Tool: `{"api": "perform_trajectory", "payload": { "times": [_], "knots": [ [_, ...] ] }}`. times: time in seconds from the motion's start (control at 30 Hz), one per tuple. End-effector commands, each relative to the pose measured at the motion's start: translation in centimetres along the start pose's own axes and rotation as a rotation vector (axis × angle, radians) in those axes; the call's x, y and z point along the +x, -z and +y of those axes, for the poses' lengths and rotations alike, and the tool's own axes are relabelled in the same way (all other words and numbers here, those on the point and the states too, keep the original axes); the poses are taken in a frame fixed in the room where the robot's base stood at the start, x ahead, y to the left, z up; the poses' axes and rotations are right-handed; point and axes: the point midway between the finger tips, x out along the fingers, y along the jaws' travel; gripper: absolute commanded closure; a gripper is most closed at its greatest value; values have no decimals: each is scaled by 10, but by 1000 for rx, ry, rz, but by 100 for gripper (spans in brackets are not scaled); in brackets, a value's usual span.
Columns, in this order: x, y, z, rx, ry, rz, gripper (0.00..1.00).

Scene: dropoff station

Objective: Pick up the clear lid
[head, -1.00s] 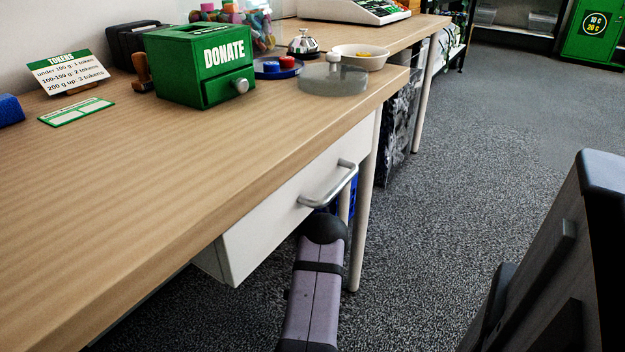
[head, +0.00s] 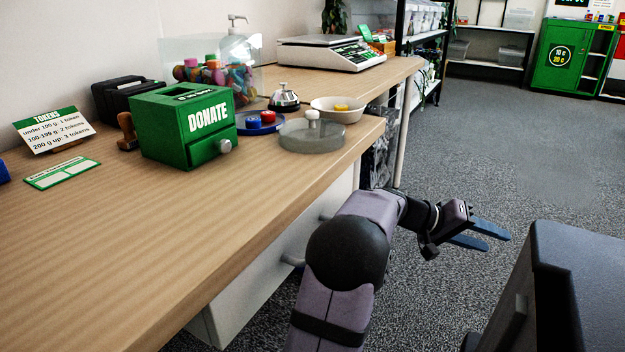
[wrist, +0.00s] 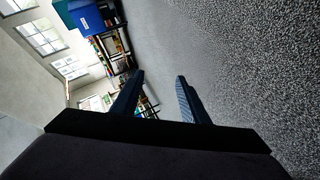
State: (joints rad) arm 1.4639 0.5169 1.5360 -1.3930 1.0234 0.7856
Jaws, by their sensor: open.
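The clear lid (head: 312,136) is a round, see-through grey disc with a white knob on top. It lies on the wooden counter near its front right edge, in the head view. My gripper (head: 500,238) is open and empty, out over the carpet to the right of the counter and well apart from the lid. In the wrist view my gripper's two blue fingers (wrist: 160,80) stand apart with nothing between them. The lid does not show in the wrist view.
A white bowl (head: 338,114) with something yellow stands behind the lid. A blue tray (head: 258,126) with red and blue tokens, a bell (head: 284,98) and the green donate box (head: 187,127) are to its left. The counter (head: 190,220) is clear in front.

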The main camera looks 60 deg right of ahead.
Motion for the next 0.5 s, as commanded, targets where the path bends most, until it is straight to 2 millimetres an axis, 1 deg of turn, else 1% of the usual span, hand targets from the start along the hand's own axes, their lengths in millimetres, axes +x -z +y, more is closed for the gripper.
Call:
{"api": "perform_trajectory", "payload": {
  "times": [0.03,0.07,0.1,0.17,0.2,0.3,0.4,0.5],
  "knots": [
    [-24,38,45,7,-25,94,59],
    [-37,57,67,2,-40,146,59],
    [-56,81,97,-7,-60,213,59],
    [-91,115,142,-28,-85,306,59],
    [-114,135,168,-47,-94,360,59],
    [-154,165,198,-97,-80,435,59],
    [-184,184,210,-141,-38,474,59],
    [-210,199,212,-184,18,498,59]
  ]
}}
